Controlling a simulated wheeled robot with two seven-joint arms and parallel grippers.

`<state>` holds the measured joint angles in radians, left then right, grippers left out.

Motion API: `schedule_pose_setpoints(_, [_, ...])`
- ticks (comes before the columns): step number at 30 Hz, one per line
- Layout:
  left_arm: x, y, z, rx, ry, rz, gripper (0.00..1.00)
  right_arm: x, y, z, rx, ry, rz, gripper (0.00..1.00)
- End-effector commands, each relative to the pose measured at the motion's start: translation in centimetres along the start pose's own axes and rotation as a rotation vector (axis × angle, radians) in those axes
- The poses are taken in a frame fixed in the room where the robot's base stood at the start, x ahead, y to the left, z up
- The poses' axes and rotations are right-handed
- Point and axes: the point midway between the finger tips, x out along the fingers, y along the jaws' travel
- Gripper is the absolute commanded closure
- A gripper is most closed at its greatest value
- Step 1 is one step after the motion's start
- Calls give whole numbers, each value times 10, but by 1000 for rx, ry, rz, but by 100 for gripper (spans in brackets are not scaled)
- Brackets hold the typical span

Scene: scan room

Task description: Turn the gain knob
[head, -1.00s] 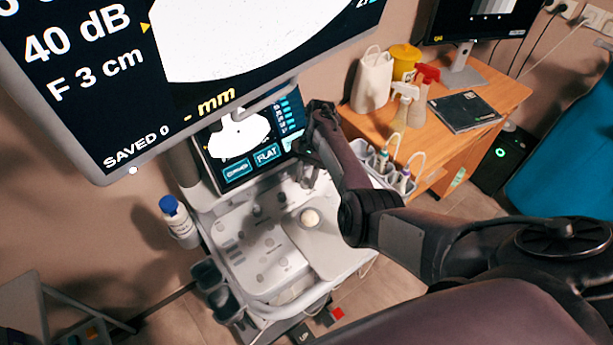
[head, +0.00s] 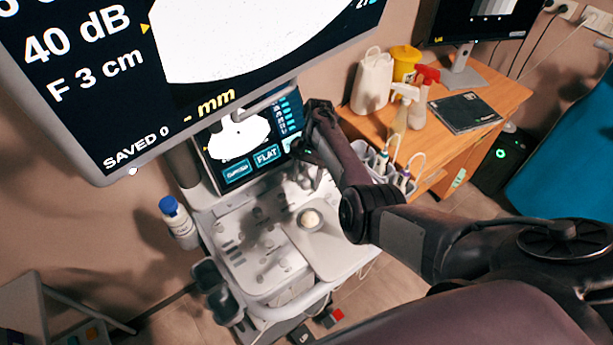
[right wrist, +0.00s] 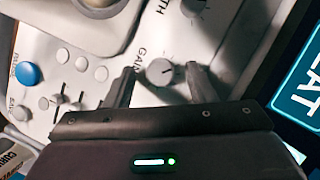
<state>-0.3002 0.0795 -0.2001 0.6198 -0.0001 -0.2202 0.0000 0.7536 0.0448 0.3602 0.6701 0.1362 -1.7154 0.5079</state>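The gain knob (right wrist: 160,72) is a small round grey knob with a dark pointer line, beside the printed word GAIN on the console panel. In the right wrist view my right gripper (right wrist: 161,77) is open, with one finger on each side of the knob. Gaps show between the fingers and the knob. In the head view my right gripper (head: 308,160) is over the upper right of the ultrasound console (head: 245,235), just below the touch screen (head: 240,145); the knob cannot be made out there. My left gripper is not in view.
Another knob (right wrist: 194,5), a blue button (right wrist: 28,74) and several grey buttons lie near the gain knob. A trackball (head: 310,219) sits lower on the panel. The large monitor (head: 110,165) overhangs the console. Probes stand in holders (head: 385,165) at its right.

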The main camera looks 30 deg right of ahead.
Motion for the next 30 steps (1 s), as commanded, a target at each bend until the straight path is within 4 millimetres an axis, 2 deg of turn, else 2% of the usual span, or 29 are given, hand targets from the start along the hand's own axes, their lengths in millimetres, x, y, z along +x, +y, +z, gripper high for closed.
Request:
schedule_pose_setpoints(8, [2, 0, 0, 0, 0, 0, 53, -4, 0, 0, 0, -1, 1, 50])
schedule_pose_setpoints(21, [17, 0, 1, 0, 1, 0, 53, -69, 0, -1, -1, 0, 0, 50])
schedule_pose_setpoints(30, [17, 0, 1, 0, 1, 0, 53, -78, 0, 0, 0, -1, 0, 50])
